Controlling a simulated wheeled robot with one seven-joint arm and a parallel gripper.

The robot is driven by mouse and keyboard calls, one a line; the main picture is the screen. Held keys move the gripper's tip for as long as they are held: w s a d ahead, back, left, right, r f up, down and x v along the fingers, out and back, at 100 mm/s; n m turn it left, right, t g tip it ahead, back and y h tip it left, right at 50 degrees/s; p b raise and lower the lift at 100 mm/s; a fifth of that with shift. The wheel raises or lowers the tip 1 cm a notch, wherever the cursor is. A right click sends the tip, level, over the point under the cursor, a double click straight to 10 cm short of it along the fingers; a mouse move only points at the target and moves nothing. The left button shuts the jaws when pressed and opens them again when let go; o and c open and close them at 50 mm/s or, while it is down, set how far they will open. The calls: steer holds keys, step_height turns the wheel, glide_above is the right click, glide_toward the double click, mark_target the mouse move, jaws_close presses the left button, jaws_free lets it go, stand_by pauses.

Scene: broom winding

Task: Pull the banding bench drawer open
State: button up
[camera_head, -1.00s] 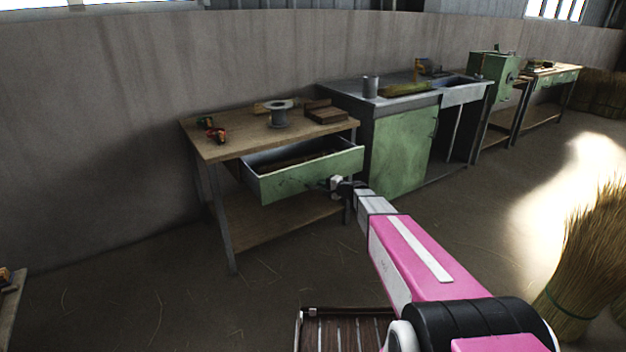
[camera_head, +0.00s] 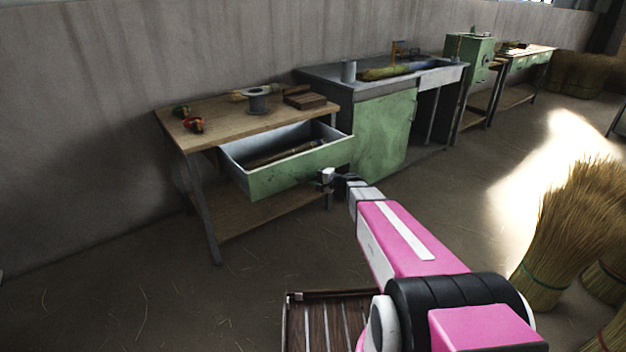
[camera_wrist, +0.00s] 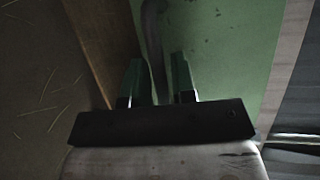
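The banding bench (camera_head: 225,113) is a wooden-topped table at the centre left of the head view. Its green-fronted drawer (camera_head: 290,174) is pulled well out, with its inside and some long contents showing. My gripper (camera_head: 333,177) is at the right part of the drawer front. In the wrist view, the two dark fingers of my gripper (camera_wrist: 160,85) stand either side of the dark drawer handle (camera_wrist: 153,40) and appear closed on it. The green drawer front (camera_wrist: 225,45) is right behind the handle. The exact finger contact is dark and hard to see.
A spool (camera_head: 257,100), brown blocks (camera_head: 305,97) and red-and-green items (camera_head: 193,123) lie on the bench. A green cabinet bench (camera_head: 385,130) stands right of the drawer. Straw bundles (camera_head: 565,230) stand at the right. The floor (camera_head: 130,290) in front left is clear.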

steer(key=shift+o, duration=0.4)
steer(key=shift+d, duration=0.1)
steer(key=v, duration=1)
steer(key=shift+s+d, duration=0.2)
steer(key=shift+d, duration=0.05)
steer(key=shift+r, duration=0.1)
steer(key=s+f+n+g+h, duration=0.3)
steer(key=s+g+h, duration=0.1)
steer(key=s, duration=0.5)
steer(key=s+f+n+g+h, duration=0.3)
steer(key=s+g+h, duration=0.1)
steer(key=s, duration=0.5)
steer(key=s+d+r+n+h, duration=0.1)
steer(key=s+d+h, duration=0.3)
steer(key=s+h, duration=0.1)
steer(key=shift+g, duration=0.4)
